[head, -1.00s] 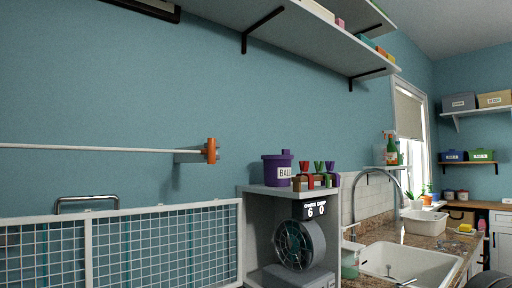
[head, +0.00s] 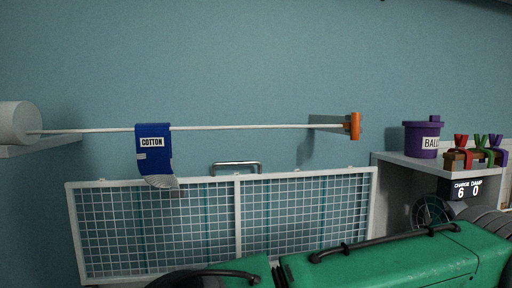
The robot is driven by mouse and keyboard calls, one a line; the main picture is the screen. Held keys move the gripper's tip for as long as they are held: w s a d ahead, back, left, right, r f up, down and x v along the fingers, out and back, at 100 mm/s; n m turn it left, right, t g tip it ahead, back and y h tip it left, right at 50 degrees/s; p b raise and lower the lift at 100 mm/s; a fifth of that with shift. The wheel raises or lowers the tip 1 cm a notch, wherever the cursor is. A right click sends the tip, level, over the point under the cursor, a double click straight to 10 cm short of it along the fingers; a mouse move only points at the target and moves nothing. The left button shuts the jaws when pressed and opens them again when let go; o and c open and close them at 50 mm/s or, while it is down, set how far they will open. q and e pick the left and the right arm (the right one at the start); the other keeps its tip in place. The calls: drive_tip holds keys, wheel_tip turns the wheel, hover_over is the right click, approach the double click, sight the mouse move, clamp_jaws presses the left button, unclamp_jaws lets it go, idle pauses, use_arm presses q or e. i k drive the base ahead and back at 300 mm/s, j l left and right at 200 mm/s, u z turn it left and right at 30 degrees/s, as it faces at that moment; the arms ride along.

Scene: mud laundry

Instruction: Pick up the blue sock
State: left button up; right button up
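The blue sock (head: 154,157) hangs over a thin white rod in the head view, left of the middle. It has a white label reading COTTON and a pale grey lower end. The rod (head: 250,127) runs from a white roll at the left to an orange end piece at the right. Green parts with black handles fill the lower right and look like my own body, though I cannot be sure. Neither of my grippers is in view.
A white-framed wire grid panel (head: 238,225) stands below the rod, with a metal handle (head: 236,165) at its top. A white roll (head: 18,122) sits at the left. A purple tub (head: 422,138) and clipped wooden pieces (head: 459,159) stand on a shelf at the right.

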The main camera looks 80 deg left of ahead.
sight(153, 141)
drive_tip(key=k+l+u, duration=0.1)
drive_tip(key=u, duration=2.95)
drive_tip(key=j, duration=0.05)
